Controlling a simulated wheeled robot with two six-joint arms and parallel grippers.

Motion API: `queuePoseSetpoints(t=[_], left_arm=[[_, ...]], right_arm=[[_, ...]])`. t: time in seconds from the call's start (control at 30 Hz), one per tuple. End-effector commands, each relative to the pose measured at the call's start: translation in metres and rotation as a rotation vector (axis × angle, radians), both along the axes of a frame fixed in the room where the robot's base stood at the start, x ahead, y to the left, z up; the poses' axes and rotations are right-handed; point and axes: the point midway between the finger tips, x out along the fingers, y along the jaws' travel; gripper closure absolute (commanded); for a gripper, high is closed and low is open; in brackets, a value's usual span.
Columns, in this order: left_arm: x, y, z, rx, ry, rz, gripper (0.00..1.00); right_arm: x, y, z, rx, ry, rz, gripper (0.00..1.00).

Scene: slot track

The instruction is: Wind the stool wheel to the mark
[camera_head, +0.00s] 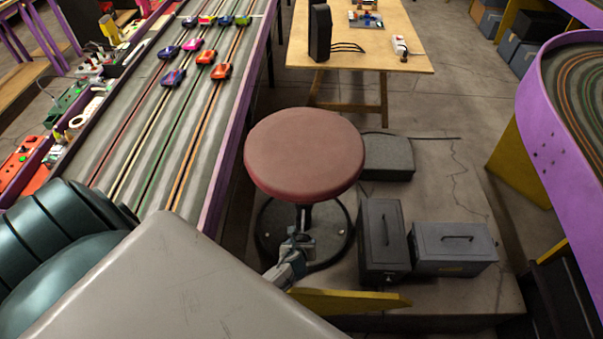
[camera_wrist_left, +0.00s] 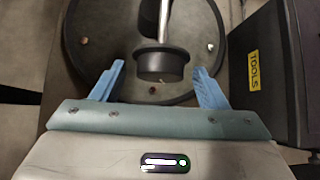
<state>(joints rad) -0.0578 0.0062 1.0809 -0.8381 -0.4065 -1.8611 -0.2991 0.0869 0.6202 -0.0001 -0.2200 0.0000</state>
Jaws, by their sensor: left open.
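The stool has a round red seat (camera_head: 304,150) and a round black base (camera_head: 268,232) on the floor. In the left wrist view a black wheel (camera_wrist_left: 160,66) sits at the end of a shiny metal rod, above the base. My left gripper (camera_head: 298,243) is low beside the stool's post, under the seat. In the left wrist view its blue fingers (camera_wrist_left: 159,68) are apart, on either side of the wheel, with a visible gap at each side. I cannot make out the mark. My right gripper is in neither view.
Grey tool boxes (camera_head: 383,243) (camera_head: 453,249) stand right of the stool; one shows a TOOLS label in the left wrist view (camera_wrist_left: 255,70). A slot track (camera_head: 150,150) with several small cars runs along the left. A wooden table (camera_head: 360,50) stands behind.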

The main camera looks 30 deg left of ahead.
Motion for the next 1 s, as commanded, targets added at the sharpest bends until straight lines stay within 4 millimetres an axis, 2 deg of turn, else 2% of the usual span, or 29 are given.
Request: queuePoseSetpoints(t=[0.1, 0.5, 0.73, 1.0], left_arm=[[0.008, 0.003, -0.010, -0.001, 0.000, -0.001, 0.33], [0.012, 0.005, -0.013, -0.001, -0.001, 0.000, 0.33], [0.012, 0.005, -0.013, -0.001, -0.001, 0.000, 0.77], [0.012, 0.006, -0.013, -0.023, -0.014, 0.000, 0.77]], right_arm=[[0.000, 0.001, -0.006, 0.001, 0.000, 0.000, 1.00], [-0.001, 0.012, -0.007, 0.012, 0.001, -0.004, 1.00], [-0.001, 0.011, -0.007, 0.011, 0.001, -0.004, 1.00], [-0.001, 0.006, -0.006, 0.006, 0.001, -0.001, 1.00]])
